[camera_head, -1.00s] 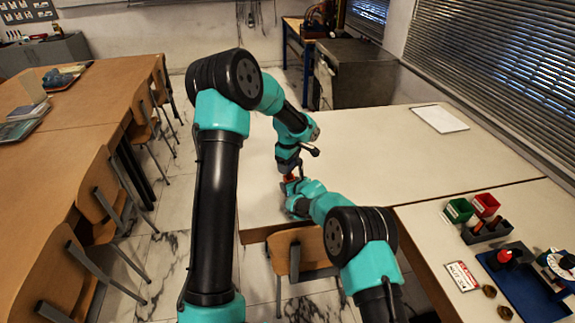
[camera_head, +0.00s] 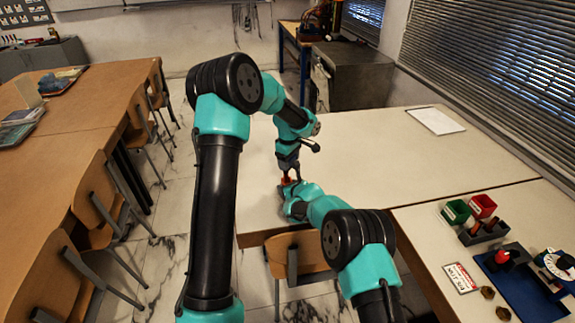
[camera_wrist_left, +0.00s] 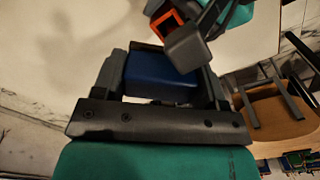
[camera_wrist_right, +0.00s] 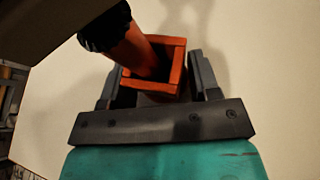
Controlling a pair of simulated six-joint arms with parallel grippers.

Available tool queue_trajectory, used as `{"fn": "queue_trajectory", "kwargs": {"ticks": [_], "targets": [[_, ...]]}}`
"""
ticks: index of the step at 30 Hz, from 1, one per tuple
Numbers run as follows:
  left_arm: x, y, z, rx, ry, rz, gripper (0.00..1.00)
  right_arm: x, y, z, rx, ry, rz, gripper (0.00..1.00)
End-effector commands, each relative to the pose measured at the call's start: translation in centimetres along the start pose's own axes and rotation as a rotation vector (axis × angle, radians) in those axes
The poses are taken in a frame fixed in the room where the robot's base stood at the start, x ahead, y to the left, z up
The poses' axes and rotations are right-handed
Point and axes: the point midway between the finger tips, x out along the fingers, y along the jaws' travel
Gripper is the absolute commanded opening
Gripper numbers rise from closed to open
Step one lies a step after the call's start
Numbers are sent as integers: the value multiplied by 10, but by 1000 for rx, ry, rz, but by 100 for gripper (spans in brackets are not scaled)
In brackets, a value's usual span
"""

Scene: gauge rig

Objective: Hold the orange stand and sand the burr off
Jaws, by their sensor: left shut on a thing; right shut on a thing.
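In the right wrist view my right gripper (camera_wrist_right: 160,80) is shut on the square orange stand (camera_wrist_right: 179,68). An orange round rod (camera_wrist_right: 136,52) leans out of the stand and ends in a dark, ragged rim (camera_wrist_right: 106,27), which looks like the burr. My left gripper (camera_wrist_left: 160,72) is shut on a blue block (camera_wrist_left: 158,82) in the left wrist view. The stand (camera_wrist_left: 164,24) shows just beyond the block, beside a right gripper finger. In the head view the left gripper (camera_head: 288,170) points down over the stand (camera_head: 286,182). Contact between block and burr cannot be made out.
The pale bench (camera_head: 375,155) is clear around the grippers, with a white sheet (camera_head: 435,120) farther back. At right are green (camera_head: 456,211) and red (camera_head: 482,206) bins and a blue mat (camera_head: 525,292). A chair (camera_head: 298,258) stands at the bench's front edge.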

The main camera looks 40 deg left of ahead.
Motion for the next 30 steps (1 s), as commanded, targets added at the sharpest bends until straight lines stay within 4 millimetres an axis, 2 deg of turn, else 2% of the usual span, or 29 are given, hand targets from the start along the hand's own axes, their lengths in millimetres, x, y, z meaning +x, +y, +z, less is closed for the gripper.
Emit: {"fn": "queue_trajectory", "kwargs": {"ticks": [15,30], "targets": [[-28,18,0,0,1,6,33,0,0,-3,2,5,0,43],[-29,18,0,0,1,5,33,0,0,-4,2,6,0,43]]}}
